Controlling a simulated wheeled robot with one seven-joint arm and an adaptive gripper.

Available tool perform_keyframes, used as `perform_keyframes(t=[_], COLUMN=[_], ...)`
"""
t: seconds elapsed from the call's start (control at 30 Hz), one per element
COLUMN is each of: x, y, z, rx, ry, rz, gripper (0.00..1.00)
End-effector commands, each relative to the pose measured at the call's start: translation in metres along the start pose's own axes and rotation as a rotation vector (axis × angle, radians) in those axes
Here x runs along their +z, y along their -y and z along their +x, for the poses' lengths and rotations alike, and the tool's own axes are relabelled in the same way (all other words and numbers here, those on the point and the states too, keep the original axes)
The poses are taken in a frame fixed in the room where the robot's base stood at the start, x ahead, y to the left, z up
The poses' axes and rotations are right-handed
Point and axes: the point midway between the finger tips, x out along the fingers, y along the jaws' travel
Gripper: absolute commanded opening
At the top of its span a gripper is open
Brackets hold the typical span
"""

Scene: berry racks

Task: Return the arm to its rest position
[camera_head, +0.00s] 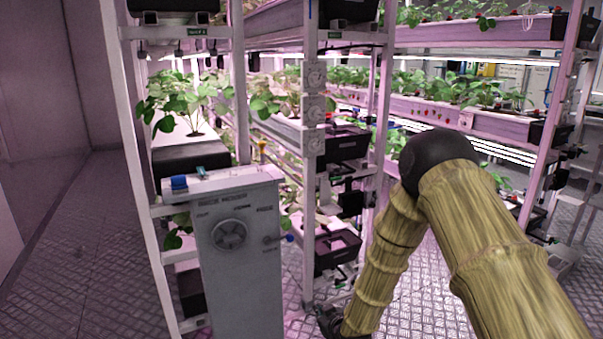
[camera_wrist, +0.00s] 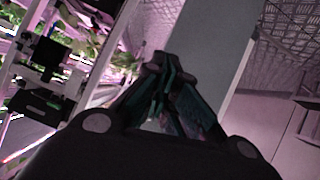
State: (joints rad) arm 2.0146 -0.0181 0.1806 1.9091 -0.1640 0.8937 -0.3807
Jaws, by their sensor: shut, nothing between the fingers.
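My gripper (camera_wrist: 163,66) shows in the wrist view with its dark fingers drawn together at the tips. It is shut and nothing is between the fingers. My arm (camera_head: 487,235) reaches in from the lower right of the head view, bends at a dark round joint, and its forward link slopes down to the bottom edge. A dark part of the arm's end shows at the bottom edge there; the fingers cannot be made out in that view. In the wrist view a plain grey panel (camera_wrist: 198,36) lies behind the fingertips; the gap between them cannot be judged.
A grey control cabinet (camera_head: 241,268) with a round dial stands left of my arm. Berry racks with planted troughs (camera_head: 480,112) stand behind it and to the right. Patterned metal floor (camera_head: 85,235) is clear at the left. Black boxes (camera_head: 338,250) sit on the middle rack.

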Motion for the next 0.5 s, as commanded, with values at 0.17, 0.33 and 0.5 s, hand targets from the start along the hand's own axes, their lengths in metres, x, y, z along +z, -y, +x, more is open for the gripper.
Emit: perform_keyframes(t=[0.17, 0.33, 0.5], x=[0.099, 0.182, 0.256], y=[0.017, 0.034, 0.052], z=[-0.04, -0.09, -0.151], rx=[-0.018, -0.023, -0.017], ry=[0.181, 0.352, 0.527], rz=[0.101, 0.196, 0.291], gripper=[0.0, 0.0, 0.0])
